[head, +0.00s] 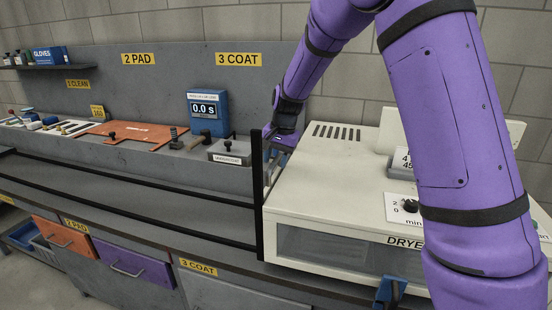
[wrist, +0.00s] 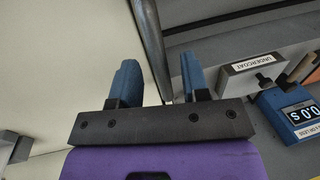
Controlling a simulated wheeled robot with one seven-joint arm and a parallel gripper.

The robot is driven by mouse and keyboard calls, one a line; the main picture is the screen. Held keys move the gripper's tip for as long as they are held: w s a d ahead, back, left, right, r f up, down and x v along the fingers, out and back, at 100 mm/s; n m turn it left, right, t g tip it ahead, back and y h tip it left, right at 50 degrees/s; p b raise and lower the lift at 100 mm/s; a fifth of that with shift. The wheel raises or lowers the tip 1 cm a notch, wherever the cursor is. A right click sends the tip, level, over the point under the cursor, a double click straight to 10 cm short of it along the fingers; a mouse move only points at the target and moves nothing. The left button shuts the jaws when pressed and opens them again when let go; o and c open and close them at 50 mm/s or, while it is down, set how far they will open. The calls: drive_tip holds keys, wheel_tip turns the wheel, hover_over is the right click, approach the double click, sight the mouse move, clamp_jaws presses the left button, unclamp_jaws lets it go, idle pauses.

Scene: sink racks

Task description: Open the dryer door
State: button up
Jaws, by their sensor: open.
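The cream dryer (head: 335,165) stands at the right in the head view, partly hidden by my purple arm. Its front has a dark window panel (head: 325,245), which looks closed, and a blue part (head: 390,291) at the lower edge. My gripper (head: 271,168) is low at the dryer's left side, partly hidden by a black post. In the wrist view my gripper (wrist: 158,80) has its two blue fingers apart. A grey bar (wrist: 150,45) shows between them, beside a cream surface (wrist: 70,60). I cannot tell whether the fingers touch the bar or whether it belongs to the door.
The black post (head: 258,195) and rails (head: 130,195) run along the bench front. An UNDERCOAT box (head: 230,150), a blue timer (head: 207,112) and an orange mat (head: 140,136) lie left of the dryer. A purple drawer (head: 135,262) is below.

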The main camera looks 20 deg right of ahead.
clamp_jaws()
drive_tip(key=shift+r, duration=0.15)
wheel_tip(320, 180, up, 18)
drive_tip(key=shift+r, duration=0.15)
idle(0.4)
unclamp_jaws()
wheel_tip(320, 180, up, 10)
drive_tip(key=s+d, duration=0.1)
drive_tip(key=shift+d+r, duration=0.25)
drive_tip(key=shift+d, duration=0.1)
